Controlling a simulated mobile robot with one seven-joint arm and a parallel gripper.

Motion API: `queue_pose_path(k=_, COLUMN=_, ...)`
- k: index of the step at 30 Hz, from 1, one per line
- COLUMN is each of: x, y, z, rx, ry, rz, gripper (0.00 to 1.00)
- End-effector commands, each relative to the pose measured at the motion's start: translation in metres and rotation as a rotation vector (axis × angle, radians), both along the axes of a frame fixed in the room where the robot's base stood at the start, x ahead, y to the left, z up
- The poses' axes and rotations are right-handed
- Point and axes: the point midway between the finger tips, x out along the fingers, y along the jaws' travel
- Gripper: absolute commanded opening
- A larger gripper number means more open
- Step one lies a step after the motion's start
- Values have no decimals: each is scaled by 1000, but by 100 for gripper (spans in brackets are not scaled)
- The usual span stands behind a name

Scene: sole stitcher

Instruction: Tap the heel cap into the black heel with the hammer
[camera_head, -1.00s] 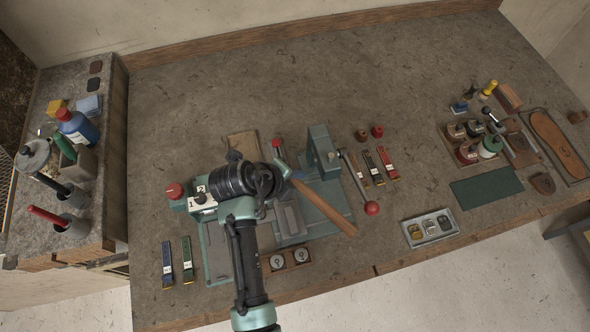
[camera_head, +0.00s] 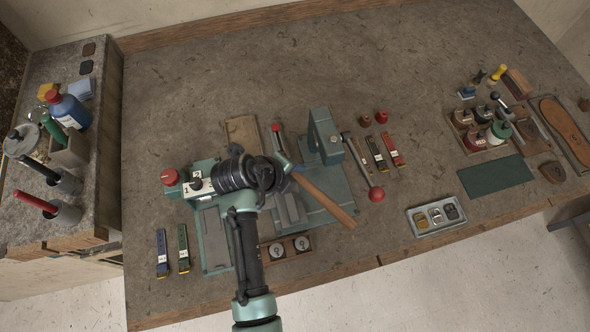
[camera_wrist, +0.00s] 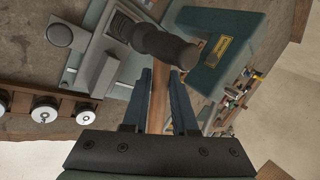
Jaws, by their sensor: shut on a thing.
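The hammer's wooden handle (camera_head: 327,199) slants down to the right past my gripper (camera_head: 285,170) in the head view. In the wrist view my gripper (camera_wrist: 161,85) is shut on the hammer handle. The dark, rounded hammer head (camera_wrist: 165,46) lies just beyond the fingertips, above the workbench fixtures. A dark block (camera_wrist: 122,26) sits in a grey fixture beside the head; I cannot tell whether it is the black heel. I cannot make out the heel cap.
A green upright machine (camera_head: 325,137) stands right of my gripper, with a red-ball lever (camera_head: 376,194) beside it. A buckle tray (camera_head: 421,228) lies at right. The rear bench is clear.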

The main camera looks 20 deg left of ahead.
Motion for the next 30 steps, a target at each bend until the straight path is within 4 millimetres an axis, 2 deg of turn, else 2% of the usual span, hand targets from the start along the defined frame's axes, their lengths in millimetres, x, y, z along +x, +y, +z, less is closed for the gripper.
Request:
queue_pose_path(k=7, x=1, y=0, z=-3, rx=0, ry=-2, rz=0, gripper=0)
queue_pose_path(k=16, x=1, y=0, z=-44, rx=0, ry=-4, rz=-1, gripper=0)
queue_pose_path(k=30, x=-3, y=0, z=-46, rx=-1, ry=12, rz=1, gripper=0)
